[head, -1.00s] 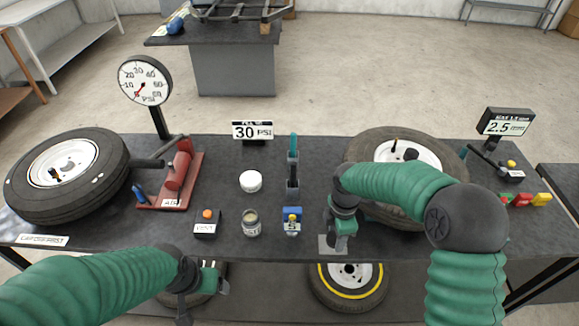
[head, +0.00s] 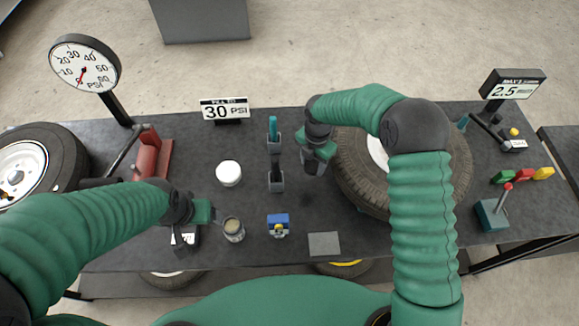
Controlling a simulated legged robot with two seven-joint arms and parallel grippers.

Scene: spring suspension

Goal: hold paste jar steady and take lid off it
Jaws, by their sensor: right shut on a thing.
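The small paste jar (head: 233,229) stands upright near the table's front edge; its top shows a pale beige round inside a darker rim. A white round lid-like piece (head: 228,173) lies on the table behind it. My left gripper (head: 212,214) is close to the jar's left side; I cannot tell whether its fingers touch it or how far they are apart. My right gripper (head: 316,164) is above the table, right of the black holder and beside the tire. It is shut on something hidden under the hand.
A black holder (head: 276,181) and a blue-and-yellow item (head: 278,224) stand right of the jar. A bare grey pad (head: 324,244) lies near the front edge. A tire (head: 450,175) lies on the right, behind my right forearm. A "30 PSI" sign (head: 225,110) stands at the back.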

